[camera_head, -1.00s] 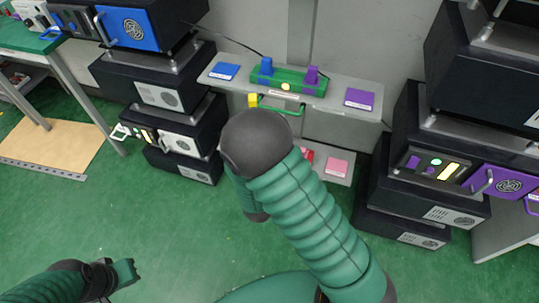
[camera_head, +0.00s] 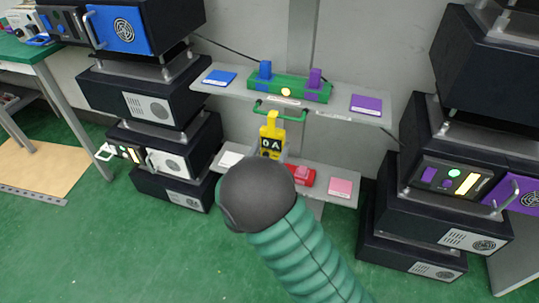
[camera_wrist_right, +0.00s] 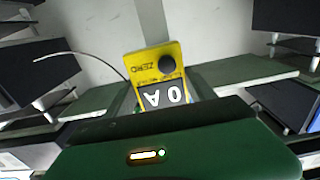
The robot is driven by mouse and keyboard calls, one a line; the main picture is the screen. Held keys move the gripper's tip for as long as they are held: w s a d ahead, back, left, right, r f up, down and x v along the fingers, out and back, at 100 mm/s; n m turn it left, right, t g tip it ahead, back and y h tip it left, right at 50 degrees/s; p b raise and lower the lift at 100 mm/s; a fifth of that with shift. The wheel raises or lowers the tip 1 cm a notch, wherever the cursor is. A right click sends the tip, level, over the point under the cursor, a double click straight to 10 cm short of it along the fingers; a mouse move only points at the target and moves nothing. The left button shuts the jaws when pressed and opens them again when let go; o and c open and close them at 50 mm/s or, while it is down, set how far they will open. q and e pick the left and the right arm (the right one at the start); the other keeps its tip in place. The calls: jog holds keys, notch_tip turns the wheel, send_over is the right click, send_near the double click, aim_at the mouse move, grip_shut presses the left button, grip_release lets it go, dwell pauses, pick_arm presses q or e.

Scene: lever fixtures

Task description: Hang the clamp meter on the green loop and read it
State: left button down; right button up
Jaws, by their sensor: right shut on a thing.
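The yellow clamp meter (camera_head: 271,131) is upright in front of the shelves in the head view, its dark display showing "0 A". Its upper end overlaps the green loop (camera_head: 281,113) under the upper shelf; I cannot tell whether it is around the loop or only in front. In the right wrist view my right gripper (camera_wrist_right: 166,104) is shut on the clamp meter (camera_wrist_right: 153,68), which appears upside down with "ZERO" beside a dark knob. My left gripper is not in view.
The upper shelf (camera_head: 226,88) carries a green block (camera_head: 292,90) with blue and purple levers. The lower shelf (camera_head: 322,193) holds a red button box (camera_head: 303,175) and a pink plate (camera_head: 341,187). Stacked black equipment stands on both sides; green floor is open in front.

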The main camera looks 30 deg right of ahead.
aim_at(276, 143)
jog(key=shift+w+d, duration=0.3)
jog(key=shift+d, duration=0.05)
jog(key=b+x, duration=0.1)
jog(key=x, duration=0.1)
jog(key=shift+w+d+f, duration=0.1)
jog(key=shift+d, duration=0.25)
jog(key=shift+f+b, duration=0.3)
jog(key=shift+f, duration=0.35)
jog(key=shift+a, duration=0.1)
jog(key=o, duration=1.8)
